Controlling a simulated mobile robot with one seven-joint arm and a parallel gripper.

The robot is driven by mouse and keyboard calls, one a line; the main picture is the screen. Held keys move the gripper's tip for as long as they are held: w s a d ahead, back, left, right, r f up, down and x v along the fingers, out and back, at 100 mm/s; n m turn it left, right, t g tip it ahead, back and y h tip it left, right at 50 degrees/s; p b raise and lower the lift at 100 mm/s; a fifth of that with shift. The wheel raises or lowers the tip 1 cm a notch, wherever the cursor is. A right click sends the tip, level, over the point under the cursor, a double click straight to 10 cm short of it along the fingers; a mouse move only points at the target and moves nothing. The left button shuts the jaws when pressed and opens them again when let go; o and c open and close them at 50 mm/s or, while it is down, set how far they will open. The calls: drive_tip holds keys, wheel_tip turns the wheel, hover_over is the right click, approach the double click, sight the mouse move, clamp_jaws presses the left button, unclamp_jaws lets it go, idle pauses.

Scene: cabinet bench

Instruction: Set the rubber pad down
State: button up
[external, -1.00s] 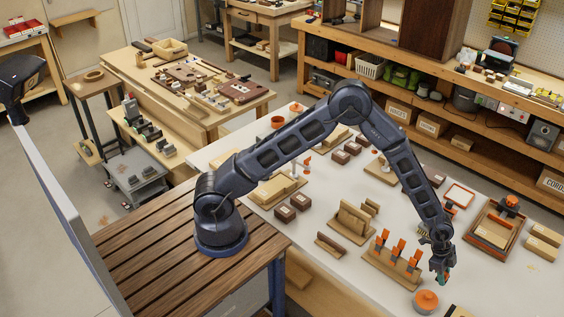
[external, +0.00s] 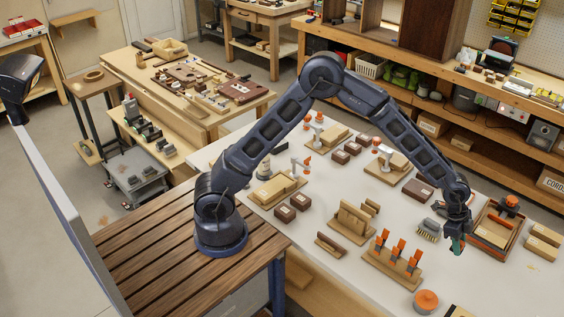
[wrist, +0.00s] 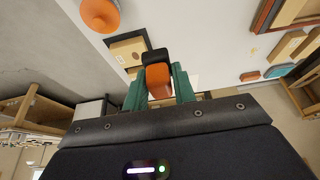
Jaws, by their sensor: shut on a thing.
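My gripper (external: 457,245) hangs over the right part of the white bench, between the row of orange-handled tools and the wooden tray. In the wrist view its teal fingers (wrist: 159,86) are shut on a small orange block with a dark end, which I take as the rubber pad (wrist: 158,78). The pad is mostly hidden by the gripper in the external view. The gripper looks to be above the bench top, though the exact height is hard to tell.
A wooden rack with orange-handled tools (external: 397,253) stands left of my gripper. An orange round pot (external: 426,301) is in front. A wooden tray (external: 493,240) with orange parts lies to the right, with a brush (external: 428,230) close on the left. Bare bench top (external: 500,290) lies at the front right.

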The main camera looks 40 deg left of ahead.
drive_tip(key=w+a+f+n+t, duration=0.1)
drive_tip(key=w+a+n, duration=0.15)
drive_tip(key=a, duration=0.35)
drive_tip(key=w+a+f+n, duration=0.1)
drive_tip(key=w+a+f, duration=0.15)
drive_tip(key=a, duration=0.35)
wheel_tip(320, 180, up, 4)
drive_tip(key=n+t+y, duration=0.3)
drive_tip(key=n+y, duration=0.2)
drive_tip(key=n, duration=1)
hover_over(332, 197)
drive_tip(key=s, duration=0.2)
drive_tip(key=shift+m, duration=0.25)
drive_tip(key=shift+w+f, duration=0.15)
drive_tip(key=shift+f, duration=9.95)
drive_tip(key=shift+f, duration=0.1)
drive_tip(key=o, duration=1)
drive_tip(key=shift+t, duration=0.3)
